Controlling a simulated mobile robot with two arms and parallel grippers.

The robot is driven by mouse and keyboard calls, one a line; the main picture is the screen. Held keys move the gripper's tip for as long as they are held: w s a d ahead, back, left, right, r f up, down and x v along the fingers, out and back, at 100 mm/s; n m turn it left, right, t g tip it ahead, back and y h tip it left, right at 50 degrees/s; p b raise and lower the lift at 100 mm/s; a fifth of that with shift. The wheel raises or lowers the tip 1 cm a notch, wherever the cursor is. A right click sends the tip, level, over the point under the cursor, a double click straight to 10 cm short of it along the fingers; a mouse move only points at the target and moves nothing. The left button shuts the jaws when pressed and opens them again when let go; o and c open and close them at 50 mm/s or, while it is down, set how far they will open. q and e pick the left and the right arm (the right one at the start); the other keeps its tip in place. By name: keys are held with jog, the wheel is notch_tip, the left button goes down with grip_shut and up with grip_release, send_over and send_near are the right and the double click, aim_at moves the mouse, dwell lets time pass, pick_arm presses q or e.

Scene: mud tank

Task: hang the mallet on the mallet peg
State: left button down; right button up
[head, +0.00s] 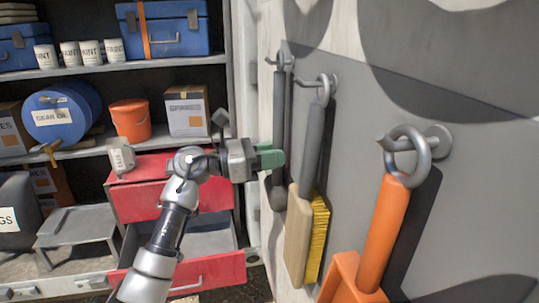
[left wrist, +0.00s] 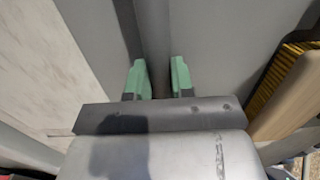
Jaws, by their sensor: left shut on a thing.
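The mallet (head: 279,110) has a long dark grey handle and hangs upright along the wall at the far end of the row. Its top end is at the mallet peg (head: 283,58); I cannot tell whether its loop is around the peg or only beside it. My left gripper (head: 270,158) has green fingertips and is shut on the mallet's handle. In the left wrist view the grey handle (left wrist: 155,35) stands between the fingertips (left wrist: 160,78).
A yellow-bristled brush (head: 298,235) hangs on the middle peg (head: 328,82), close right of the mallet. An orange-handled tool (head: 383,230) hangs on the nearest peg (head: 435,141). Shelves (head: 185,62) and a red drawer cabinet (head: 150,195), lower drawer open, stand at left.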

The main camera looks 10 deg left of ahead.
pick_arm(q)
jog(key=shift+r, duration=0.1)
jog(key=c, duration=0.9)
grip_release()
jog(key=shift+a, duration=0.1)
jog(key=shift+a, duration=0.15)
